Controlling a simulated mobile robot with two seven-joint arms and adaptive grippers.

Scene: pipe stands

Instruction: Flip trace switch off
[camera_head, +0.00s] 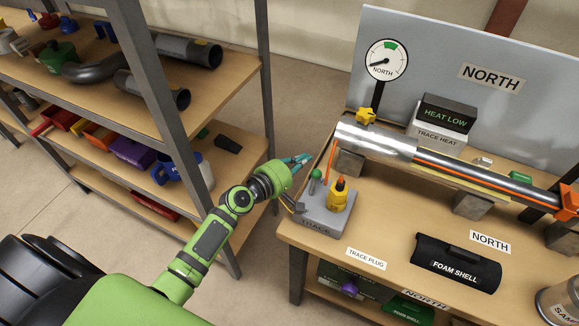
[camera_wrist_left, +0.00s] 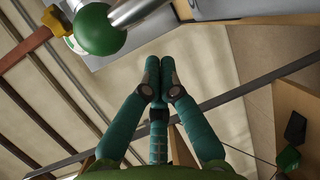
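The trace switch is a grey box (camera_head: 325,222) labelled TRACE at the left end of the table. Its short lever has a green ball knob (camera_head: 316,173) and stands roughly upright. The knob also shows large in the left wrist view (camera_wrist_left: 98,30), at upper left. My left gripper (camera_head: 301,160) is just beyond and left of the knob, apart from it in the picture. In the left wrist view its teal fingertips (camera_wrist_left: 159,62) are together with nothing between them. My right gripper is in neither view.
A yellow plug (camera_head: 339,194) stands on the box beside the lever. Behind are a metal pipe (camera_head: 480,178), a NORTH gauge (camera_head: 386,60) and a display (camera_head: 447,115) reading HEAT LOW. A black foam shell (camera_head: 455,262) lies in front. A shelf rack (camera_head: 135,50) stands left.

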